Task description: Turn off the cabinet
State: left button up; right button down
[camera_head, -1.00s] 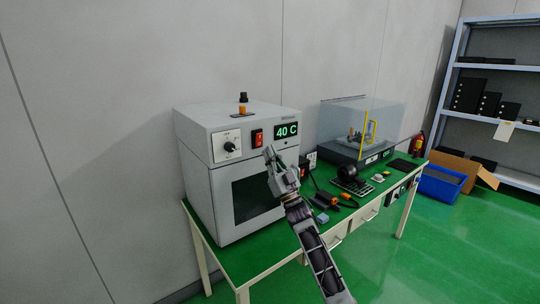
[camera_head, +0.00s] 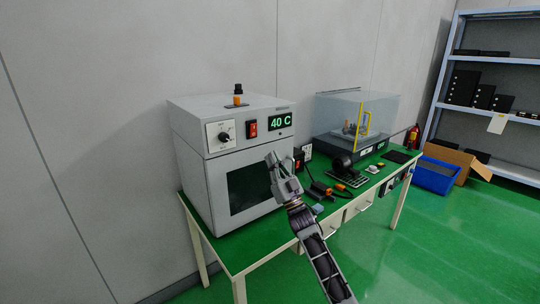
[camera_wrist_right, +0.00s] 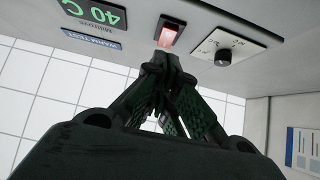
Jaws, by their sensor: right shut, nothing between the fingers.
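The grey cabinet (camera_head: 187,150) stands on the left end of the green-topped table. Its front panel carries a dial (camera_head: 222,134), a red rocker switch (camera_head: 252,128) and a green display (camera_head: 281,121) reading 40 C. A dark window (camera_head: 249,186) sits below. My right gripper (camera_head: 271,160) is shut and empty in front of the cabinet, below the display in the head view. In the right wrist view the shut fingertips (camera_wrist_right: 164,56) point at the lit red switch (camera_wrist_right: 167,33), close to its lower end; I cannot tell whether they touch. My left gripper is not in view.
A small orange-and-black part (camera_head: 238,95) stands on the cabinet's top. Right of the cabinet, the table (camera_head: 232,252) holds several small tools and a clear-covered machine (camera_head: 352,115). A blue bin (camera_head: 437,176) and a shelf stand further right. Green floor in front is free.

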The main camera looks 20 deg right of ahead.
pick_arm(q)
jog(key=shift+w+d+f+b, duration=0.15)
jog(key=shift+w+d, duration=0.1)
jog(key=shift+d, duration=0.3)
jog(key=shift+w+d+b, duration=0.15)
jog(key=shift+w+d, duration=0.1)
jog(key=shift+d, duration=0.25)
pick_arm(e)
jog(key=v, duration=0.5)
jog(key=shift+w+a+f, duration=0.1)
jog(key=shift+w+f, duration=0.1)
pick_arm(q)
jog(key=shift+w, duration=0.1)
